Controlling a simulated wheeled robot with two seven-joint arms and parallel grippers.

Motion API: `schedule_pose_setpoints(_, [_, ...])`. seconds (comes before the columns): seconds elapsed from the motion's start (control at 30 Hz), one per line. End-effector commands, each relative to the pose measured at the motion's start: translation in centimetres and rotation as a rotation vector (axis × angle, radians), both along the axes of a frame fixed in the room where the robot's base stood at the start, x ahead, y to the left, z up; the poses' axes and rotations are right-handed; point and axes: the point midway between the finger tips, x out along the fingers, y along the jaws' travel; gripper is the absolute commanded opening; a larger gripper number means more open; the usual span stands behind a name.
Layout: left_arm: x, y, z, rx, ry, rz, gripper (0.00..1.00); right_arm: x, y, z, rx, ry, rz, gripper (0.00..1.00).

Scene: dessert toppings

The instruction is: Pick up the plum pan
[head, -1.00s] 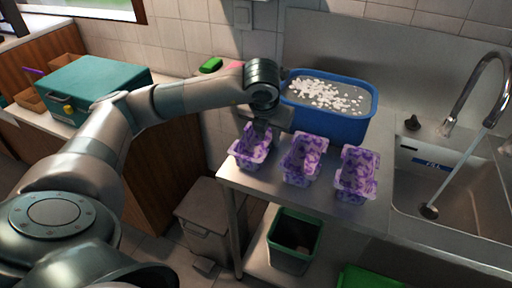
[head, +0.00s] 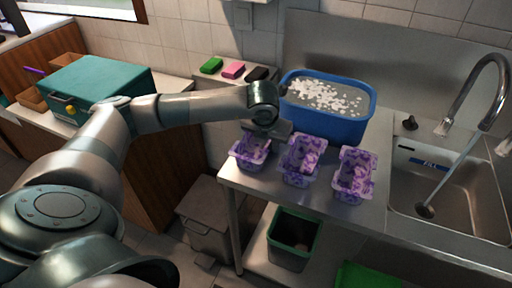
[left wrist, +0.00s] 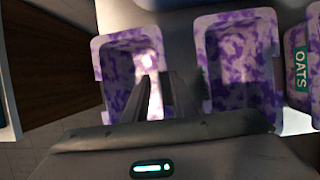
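Three purple-mottled pans stand in a row on the metal counter: a left pan (head: 250,153), a middle pan (head: 300,160) and a right pan (head: 353,175). I cannot tell by colour which one is the plum pan. My left gripper (head: 270,138) is low over the right side of the left pan and hides part of it. In the left wrist view its fingers (left wrist: 158,88) are slightly apart, pointing down around the right wall of the left pan (left wrist: 112,75). The middle pan (left wrist: 240,65) is just right of them. My right gripper is not in view.
A blue tub (head: 335,125) of water with white bits stands behind the pans. A sink (head: 440,200) with a running tap is at right. Sponges (head: 233,70) lie on the back left ledge.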

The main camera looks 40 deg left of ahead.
Motion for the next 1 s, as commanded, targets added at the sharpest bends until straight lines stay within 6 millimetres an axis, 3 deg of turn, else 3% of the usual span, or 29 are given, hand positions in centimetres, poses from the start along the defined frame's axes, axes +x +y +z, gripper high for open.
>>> schedule_pose_setpoints(0.33, [0.0,-0.03,0.03,0.0,0.0,0.0,0.24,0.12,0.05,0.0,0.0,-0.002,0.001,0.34])
schedule_pose_setpoints(0.43, [-0.01,-0.03,0.04,0.0,0.0,0.0,0.03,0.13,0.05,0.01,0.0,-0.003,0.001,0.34])
schedule_pose_setpoints(0.47, [-0.01,-0.03,0.04,0.0,0.0,0.0,0.0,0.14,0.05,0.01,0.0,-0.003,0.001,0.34])
schedule_pose_setpoints(1.0, [0.05,-0.03,0.49,0.0,-0.002,-0.001,0.0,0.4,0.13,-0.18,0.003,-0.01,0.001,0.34])
